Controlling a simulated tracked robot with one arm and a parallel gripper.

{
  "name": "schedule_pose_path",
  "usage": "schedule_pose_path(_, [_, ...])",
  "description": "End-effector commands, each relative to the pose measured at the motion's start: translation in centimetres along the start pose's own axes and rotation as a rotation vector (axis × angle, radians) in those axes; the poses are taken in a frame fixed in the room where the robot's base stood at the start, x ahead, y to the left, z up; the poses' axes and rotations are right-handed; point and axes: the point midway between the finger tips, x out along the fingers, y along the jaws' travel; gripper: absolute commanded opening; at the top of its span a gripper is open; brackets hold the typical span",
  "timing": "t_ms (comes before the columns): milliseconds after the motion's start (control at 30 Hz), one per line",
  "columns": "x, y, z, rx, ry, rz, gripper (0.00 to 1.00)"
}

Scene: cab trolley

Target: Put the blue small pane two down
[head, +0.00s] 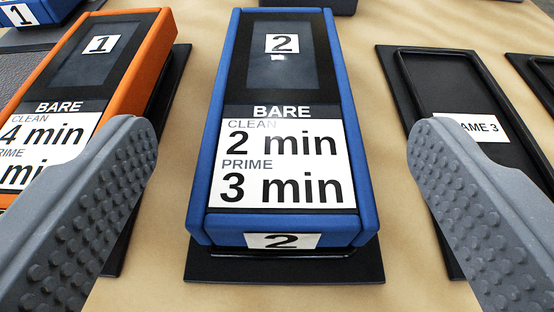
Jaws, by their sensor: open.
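The blue small pane two (198,190) lies in the middle of the head view, on a black frame base (285,271). Its top has a dark window with a "2" label and a panel reading BARE, CLEAN 2 min, PRIME 3 min. A "2" label is also on its near end face. My gripper (283,135) is open, with one grey studded finger on each side of the blue pane. Both fingers appear clear of it, and nothing is between them except the pane in view beyond. The fingers hide part of the things at left and right.
An orange pane one (150,62) stands at left on its own black base. An empty black frame, labelled as frame 3 (440,95), lies at right, with another dark frame at the far right edge. Blue things show at the top. Bare tan surface (355,60) lies between them.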

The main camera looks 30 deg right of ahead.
Motion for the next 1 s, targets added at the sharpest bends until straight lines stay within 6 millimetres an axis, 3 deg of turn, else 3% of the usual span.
schedule_pose_path(267, [-4.0, 0.1, -0.1, 0.0, 0.0, 0.001, 0.78])
schedule_pose_path(1000, [-4.6, 0.0, 0.0, -0.003, 0.007, -0.004, 0.78])
